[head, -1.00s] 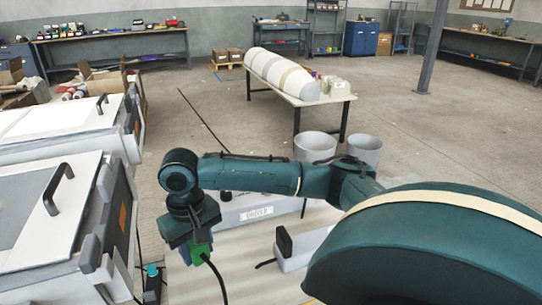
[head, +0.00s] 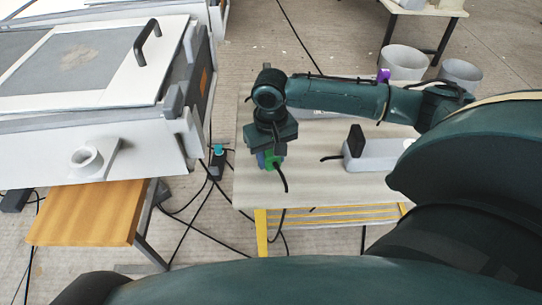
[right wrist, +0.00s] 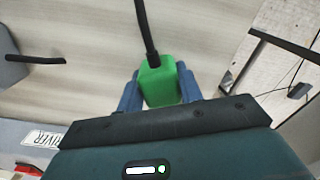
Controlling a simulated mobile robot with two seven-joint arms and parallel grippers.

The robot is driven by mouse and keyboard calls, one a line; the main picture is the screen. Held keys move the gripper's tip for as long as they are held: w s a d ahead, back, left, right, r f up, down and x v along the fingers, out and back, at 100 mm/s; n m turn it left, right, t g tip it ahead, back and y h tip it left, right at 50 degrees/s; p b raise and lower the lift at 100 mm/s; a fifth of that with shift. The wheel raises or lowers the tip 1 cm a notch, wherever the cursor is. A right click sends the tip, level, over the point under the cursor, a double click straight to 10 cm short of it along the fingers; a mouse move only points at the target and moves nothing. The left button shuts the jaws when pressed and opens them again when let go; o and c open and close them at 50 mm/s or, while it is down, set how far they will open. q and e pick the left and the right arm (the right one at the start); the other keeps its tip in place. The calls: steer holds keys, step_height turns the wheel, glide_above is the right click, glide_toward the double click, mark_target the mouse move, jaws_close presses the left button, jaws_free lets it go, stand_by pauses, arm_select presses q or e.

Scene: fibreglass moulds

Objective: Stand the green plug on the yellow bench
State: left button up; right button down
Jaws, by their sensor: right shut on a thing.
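The green plug (head: 276,163), with a black cable, is in my right gripper (head: 267,161). In the right wrist view the plug (right wrist: 160,82) sits between the two blue fingers, which are shut on it. Its cable runs away from the gripper across the bench top. The bench with a pale top (head: 310,186) and a yellow frame (head: 262,232) lies under the gripper. The plug is over the bench's left part; I cannot tell whether it touches the top. My left gripper is not in view.
A white mould unit (head: 110,145) and an orange-brown wooden top (head: 85,212) stand left. A dark device (head: 218,162) and cables lie on the floor between. Grey tubs (head: 405,62) stand behind.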

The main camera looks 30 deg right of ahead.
steer(key=c, duration=0.9)
jaws_free()
